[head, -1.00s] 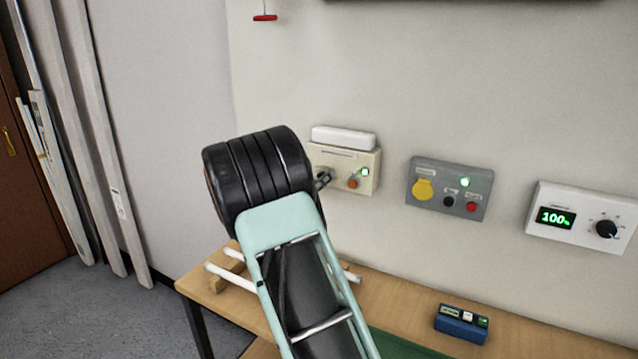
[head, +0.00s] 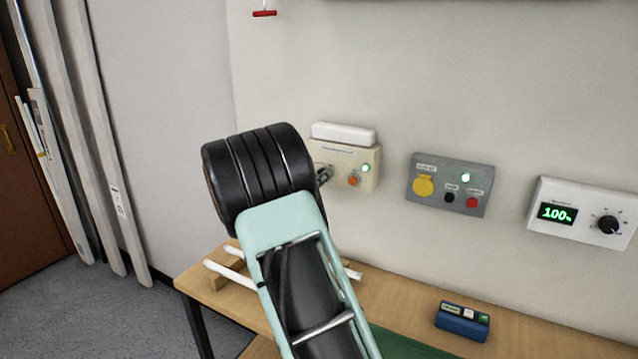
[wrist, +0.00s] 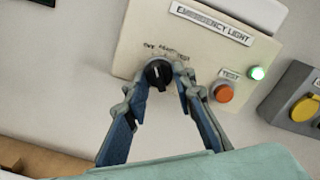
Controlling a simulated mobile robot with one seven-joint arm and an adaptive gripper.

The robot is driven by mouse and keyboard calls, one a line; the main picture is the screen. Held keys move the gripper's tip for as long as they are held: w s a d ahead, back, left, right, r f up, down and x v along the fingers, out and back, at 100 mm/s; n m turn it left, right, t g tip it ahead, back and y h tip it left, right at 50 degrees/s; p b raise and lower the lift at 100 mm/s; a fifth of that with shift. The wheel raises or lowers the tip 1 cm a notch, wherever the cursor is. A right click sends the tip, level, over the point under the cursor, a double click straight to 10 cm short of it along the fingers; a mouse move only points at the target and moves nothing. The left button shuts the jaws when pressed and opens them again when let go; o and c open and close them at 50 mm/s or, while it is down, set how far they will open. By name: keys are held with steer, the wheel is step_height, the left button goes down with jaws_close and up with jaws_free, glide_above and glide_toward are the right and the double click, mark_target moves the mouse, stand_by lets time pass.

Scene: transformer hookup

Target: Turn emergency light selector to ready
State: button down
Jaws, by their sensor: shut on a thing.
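The emergency light box is a cream wall panel (head: 370,160) with a white lamp on top. In the wrist view the same panel (wrist: 210,50) carries an "EMERGENCY LIGHT" label, a lit green lamp (wrist: 257,73) and an orange TEST button (wrist: 223,92). Its black selector knob (wrist: 158,73) has a white pointer line and small lettering above it, which is hard to read. My gripper (wrist: 160,82) has its fingertips on either side of the knob and is shut on it.
A grey panel (head: 450,185) with a yellow cover and red button is to the right. Farther right is a white dial unit (head: 583,213) reading 100%. Below is a wooden table (head: 395,295) with a blue device (head: 462,322) and white tubes (head: 230,276).

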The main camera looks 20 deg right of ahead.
steer(key=shift+a+f+m+b, duration=0.1)
steer(key=shift+f+m+b, duration=0.05)
steer(key=shift+m+b, duration=3.5)
steer(key=shift+b, duration=0.35)
steer(key=c, duration=1.6)
jaws_free()
steer(key=v, duration=1.2)
